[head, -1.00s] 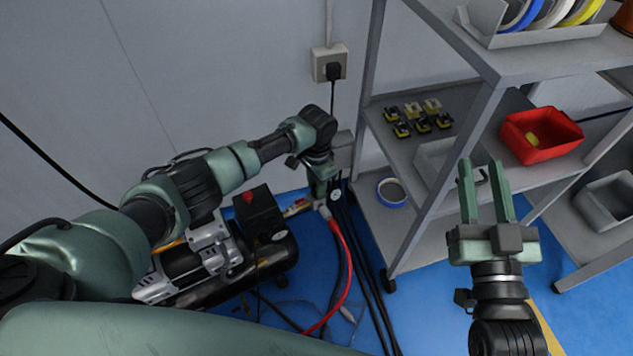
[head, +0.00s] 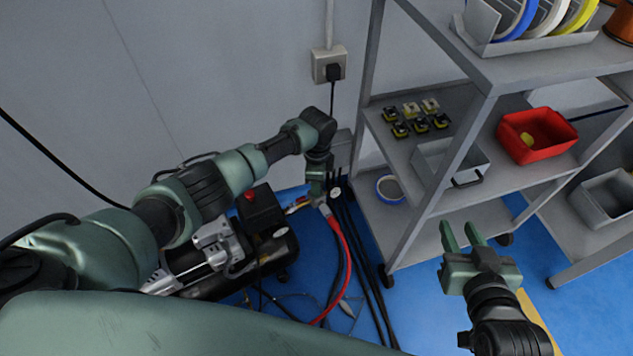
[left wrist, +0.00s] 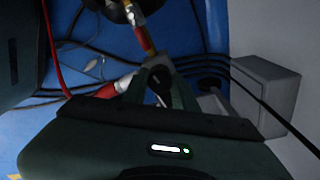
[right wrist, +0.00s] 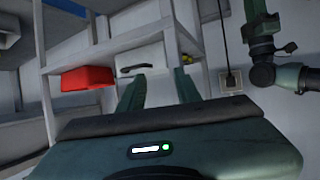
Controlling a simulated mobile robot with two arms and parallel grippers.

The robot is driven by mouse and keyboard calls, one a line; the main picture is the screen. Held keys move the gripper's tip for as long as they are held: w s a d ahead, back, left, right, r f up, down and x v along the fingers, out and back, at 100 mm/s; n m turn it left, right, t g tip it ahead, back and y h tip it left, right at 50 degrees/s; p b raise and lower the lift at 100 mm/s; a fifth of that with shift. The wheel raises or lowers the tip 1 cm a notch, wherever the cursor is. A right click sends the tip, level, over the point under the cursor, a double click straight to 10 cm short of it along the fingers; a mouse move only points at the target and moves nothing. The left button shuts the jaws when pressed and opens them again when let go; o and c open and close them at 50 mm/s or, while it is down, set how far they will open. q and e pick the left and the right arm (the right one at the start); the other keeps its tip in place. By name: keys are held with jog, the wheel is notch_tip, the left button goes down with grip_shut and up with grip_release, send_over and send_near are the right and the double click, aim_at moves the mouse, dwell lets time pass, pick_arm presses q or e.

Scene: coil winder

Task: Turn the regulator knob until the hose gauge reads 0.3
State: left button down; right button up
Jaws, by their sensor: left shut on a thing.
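My left gripper (head: 318,190) reaches down beside the air compressor (head: 265,250), at the hose fitting near the wall. In the left wrist view its fingers (left wrist: 160,80) are shut on the dark regulator knob (left wrist: 157,88), which is mostly hidden between them. The small round hose gauge (head: 335,191) shows its pale face just right of the gripper in the head view; its reading is too small to tell. The red hose (head: 346,262) runs down from the fitting. My right gripper (head: 461,232) is open and empty, in front of the shelf rack.
The grey shelf rack (head: 430,210) stands to the right, with a red bin (head: 540,150), a grey bin (head: 440,160) and a blue tape roll (head: 390,188). Black cables (head: 370,270) cross the blue floor. A wall socket (head: 329,66) is above the left gripper.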

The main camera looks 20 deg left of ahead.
pick_arm(q)
jog(key=m, duration=0.3)
jog(key=shift+d, duration=0.1)
jog(key=m, duration=0.2)
jog(key=shift+m, duration=0.3)
jog(key=m, duration=0.3)
jog(key=shift+m, duration=0.8)
pick_arm(e)
jog(key=shift+s+f, duration=0.15)
jog(key=shift+f, duration=0.1)
jog(key=shift+r, duration=0.15)
pick_arm(q)
jog(key=c, duration=1.1)
grip_release()
